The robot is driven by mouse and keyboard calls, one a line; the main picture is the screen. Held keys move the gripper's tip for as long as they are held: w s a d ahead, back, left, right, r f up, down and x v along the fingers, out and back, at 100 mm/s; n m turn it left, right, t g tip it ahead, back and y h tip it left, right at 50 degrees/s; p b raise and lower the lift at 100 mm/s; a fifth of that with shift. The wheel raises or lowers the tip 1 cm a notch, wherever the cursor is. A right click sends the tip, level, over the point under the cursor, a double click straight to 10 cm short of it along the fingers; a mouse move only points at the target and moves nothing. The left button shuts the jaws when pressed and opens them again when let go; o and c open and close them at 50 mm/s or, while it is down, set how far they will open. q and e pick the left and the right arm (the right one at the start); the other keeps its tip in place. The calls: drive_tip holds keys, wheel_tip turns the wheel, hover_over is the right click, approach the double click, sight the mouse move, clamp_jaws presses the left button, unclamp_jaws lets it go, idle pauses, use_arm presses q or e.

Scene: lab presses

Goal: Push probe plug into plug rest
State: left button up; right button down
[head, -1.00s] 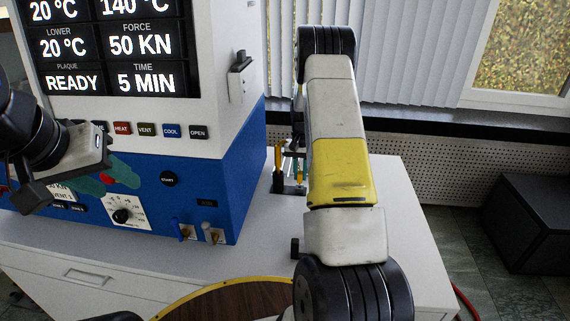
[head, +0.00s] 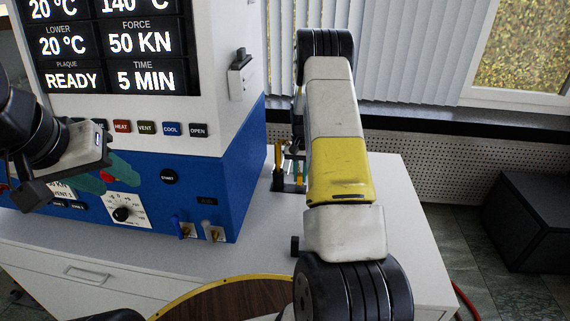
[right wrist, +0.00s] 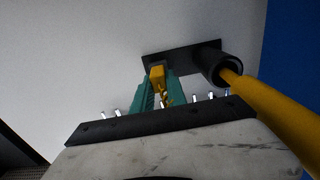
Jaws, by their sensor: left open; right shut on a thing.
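The yellow probe plug (right wrist: 157,76) with a coiled yellow lead is between the teal fingers of my right gripper (right wrist: 156,88), which is shut on it in the right wrist view. Beside it is a black plate (right wrist: 185,58), seemingly the plug rest; it also shows on the bench in the head view (head: 289,188). The plug's tip is hidden, so I cannot tell whether it touches the plate. In the head view my right forearm hides most of the right gripper. My left gripper (head: 108,178) is open in front of the press's blue panel.
A black socket (right wrist: 222,66) on the plate holds a thick yellow rod (right wrist: 275,112), close to the right gripper. The press (head: 245,165) stands left of the rest. The white bench top (head: 400,215) is clear at right; a window blind (head: 410,50) hangs behind.

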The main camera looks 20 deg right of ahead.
drive_tip(key=shift+f, duration=0.35)
drive_tip(key=c, duration=1.3)
unclamp_jaws()
drive_tip(key=shift+o, duration=0.2)
drive_tip(key=shift+r, duration=3.95)
